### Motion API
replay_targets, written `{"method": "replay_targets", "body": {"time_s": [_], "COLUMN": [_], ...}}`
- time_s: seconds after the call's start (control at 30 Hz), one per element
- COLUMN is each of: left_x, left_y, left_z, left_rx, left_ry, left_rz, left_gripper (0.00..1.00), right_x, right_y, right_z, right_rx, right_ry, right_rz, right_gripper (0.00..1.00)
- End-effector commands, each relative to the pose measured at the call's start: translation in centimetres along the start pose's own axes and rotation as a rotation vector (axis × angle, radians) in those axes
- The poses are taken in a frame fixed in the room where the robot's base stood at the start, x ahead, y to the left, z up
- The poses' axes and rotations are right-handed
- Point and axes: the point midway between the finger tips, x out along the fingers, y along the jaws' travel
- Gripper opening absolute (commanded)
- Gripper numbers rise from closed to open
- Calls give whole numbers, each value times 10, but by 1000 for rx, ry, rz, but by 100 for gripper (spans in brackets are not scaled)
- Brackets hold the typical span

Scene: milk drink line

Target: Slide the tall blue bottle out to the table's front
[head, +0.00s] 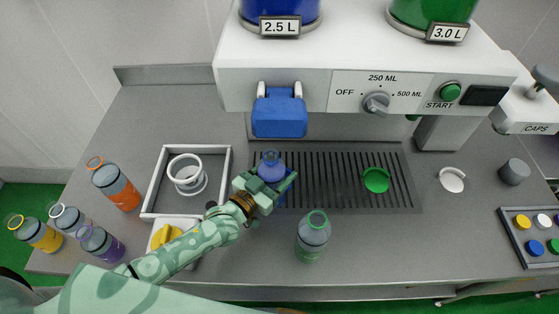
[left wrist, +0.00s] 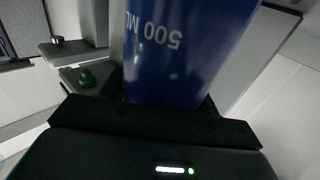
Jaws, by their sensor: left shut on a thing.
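The tall blue bottle (head: 271,165) stands on the black drip grate under the blue dispensing head, at the grate's left end. Its upper part shows in the head view; its lower part is hidden behind my gripper. In the left wrist view the blue bottle (left wrist: 185,50) fills the middle, with "500 ML" upside down on its side. My left gripper (head: 267,185) is shut on the bottle, with the arm reaching in from the lower left. My right gripper is in neither view.
A green-rimmed bottle (head: 313,236) stands in front of the grate (head: 335,180). A green ring (head: 376,180) lies on the grate. A white tray (head: 150,190) holding a pale ring-shaped part is to the left. Several coloured bottles stand far left; the machine (head: 330,60) overhangs the back.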

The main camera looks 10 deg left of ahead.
Motion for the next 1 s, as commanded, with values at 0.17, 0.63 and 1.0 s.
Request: {"method": "replay_targets", "body": {"time_s": [0.17,0.63,1.0], "left_x": [0,-33,-56], "left_y": [0,12,20], "left_z": [-1,-5,-3], "left_rx": [-1,-2,-2], "left_ry": [5,4,6], "left_rz": [-1,-1,-1], "left_gripper": [20,20,20], "right_x": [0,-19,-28], "right_y": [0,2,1], "right_z": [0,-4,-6], "right_rx": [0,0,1], "right_ry": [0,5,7], "right_rz": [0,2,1], "right_gripper": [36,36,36]}}
